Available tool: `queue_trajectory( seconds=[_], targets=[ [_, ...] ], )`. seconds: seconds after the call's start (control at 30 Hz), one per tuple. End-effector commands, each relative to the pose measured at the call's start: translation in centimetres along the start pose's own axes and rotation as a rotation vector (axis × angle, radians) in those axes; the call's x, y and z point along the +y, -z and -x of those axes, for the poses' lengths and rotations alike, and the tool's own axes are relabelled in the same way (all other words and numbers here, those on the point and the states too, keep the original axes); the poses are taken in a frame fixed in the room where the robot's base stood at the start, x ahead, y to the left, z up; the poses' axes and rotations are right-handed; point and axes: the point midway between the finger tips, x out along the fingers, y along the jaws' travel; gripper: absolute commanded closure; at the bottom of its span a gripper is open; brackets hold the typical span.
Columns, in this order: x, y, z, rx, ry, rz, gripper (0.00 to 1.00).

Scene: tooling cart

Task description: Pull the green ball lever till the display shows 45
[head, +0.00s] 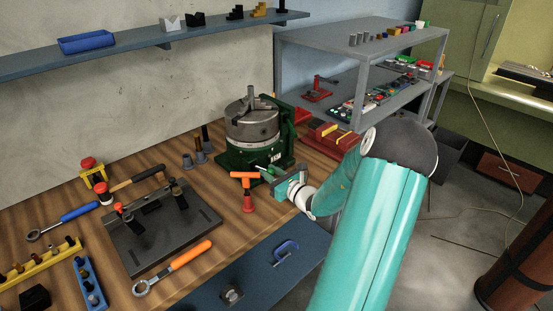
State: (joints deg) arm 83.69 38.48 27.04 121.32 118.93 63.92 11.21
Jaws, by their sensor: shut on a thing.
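The green machine (238,158) with a round grey chuck on top stands at the back of the wooden bench. A small dark display with pale characters (276,156) is on its front; they are too small to read surely. The green ball lever (271,168) shows as a small green knob low at the machine's front. My gripper (271,173) reaches in from the right and is shut at this knob, with its fingers partly hiding it. The lever's shaft is mostly hidden.
An orange T-handled tool (247,181) stands just left of my gripper. A dark fixture plate (160,227) and an orange-handled wrench (173,267) lie at front left. A blue mat (257,270) holds a blue clamp (286,251). A grey shelf rack (345,52) stands behind right.

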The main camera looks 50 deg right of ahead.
Motion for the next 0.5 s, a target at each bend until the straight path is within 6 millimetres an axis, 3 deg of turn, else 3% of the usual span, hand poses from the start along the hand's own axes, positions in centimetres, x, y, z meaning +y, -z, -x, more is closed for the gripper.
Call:
queue_trajectory(
  seconds=[0.5],
  targets=[
    [1.9, 0.0, 0.0, 0.0, -0.013, -0.001, 1.0]
  ],
)
